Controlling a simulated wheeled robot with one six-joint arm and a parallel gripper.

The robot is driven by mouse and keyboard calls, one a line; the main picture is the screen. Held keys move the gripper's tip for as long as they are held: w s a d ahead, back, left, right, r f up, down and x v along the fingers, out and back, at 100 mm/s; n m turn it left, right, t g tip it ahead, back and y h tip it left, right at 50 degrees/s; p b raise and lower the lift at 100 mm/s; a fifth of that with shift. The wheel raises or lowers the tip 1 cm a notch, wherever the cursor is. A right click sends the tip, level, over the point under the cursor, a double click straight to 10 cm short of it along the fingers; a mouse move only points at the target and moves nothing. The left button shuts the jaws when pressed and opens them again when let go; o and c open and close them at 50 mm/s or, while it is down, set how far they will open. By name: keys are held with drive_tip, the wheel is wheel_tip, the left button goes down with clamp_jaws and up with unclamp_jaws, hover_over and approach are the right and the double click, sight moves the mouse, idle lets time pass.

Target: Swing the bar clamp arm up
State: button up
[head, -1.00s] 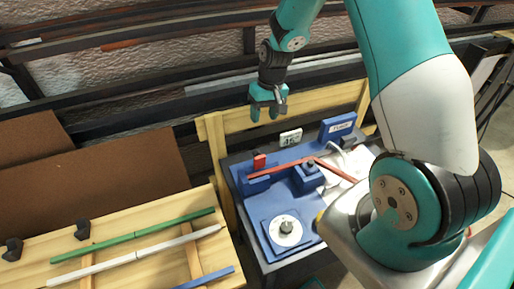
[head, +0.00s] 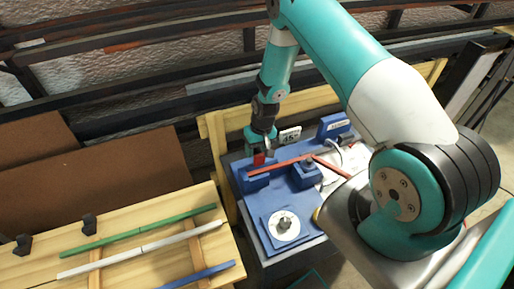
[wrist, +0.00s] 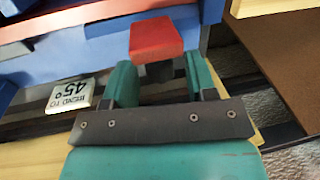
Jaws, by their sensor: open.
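A red block-like handle (head: 259,158), which I take to be the bar clamp arm's grip, stands at the left end of the blue jig (head: 256,183). In the wrist view the red handle (wrist: 155,38) sits on a short dark stem, just beyond my fingertips. My gripper (head: 257,149) is open above and behind it. In the wrist view my gripper (wrist: 160,76) shows its two teal fingers spread, one on each side of the stem's line. Whether they touch it I cannot tell. The clamp's lower part is mostly hidden.
A red lath (head: 290,162) runs across the jig past a blue block (head: 305,177). A "bend to 45°" sign (head: 290,135) stands close behind. A round dial plate (head: 284,225) lies in front. Green (head: 137,232) and white laths (head: 128,256) lie on the left bench.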

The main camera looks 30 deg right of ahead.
drive_tip(key=c, duration=0.9)
drive_tip(key=g+b, duration=0.1)
drive_tip(key=b, duration=0.1)
drive_tip(key=w+f+g+b, duration=0.1)
drive_tip(key=shift+w+d+b, duration=0.1)
drive_tip(key=shift+d+b, duration=0.05)
drive_tip(key=shift+b, duration=0.2)
drive_tip(key=shift+r+g+y, duration=0.1)
drive_tip(key=shift+g+y, duration=0.2)
drive_tip(key=shift+g, duration=0.1)
drive_tip(key=shift+r, duration=0.1)
drive_tip(key=o, duration=0.9)
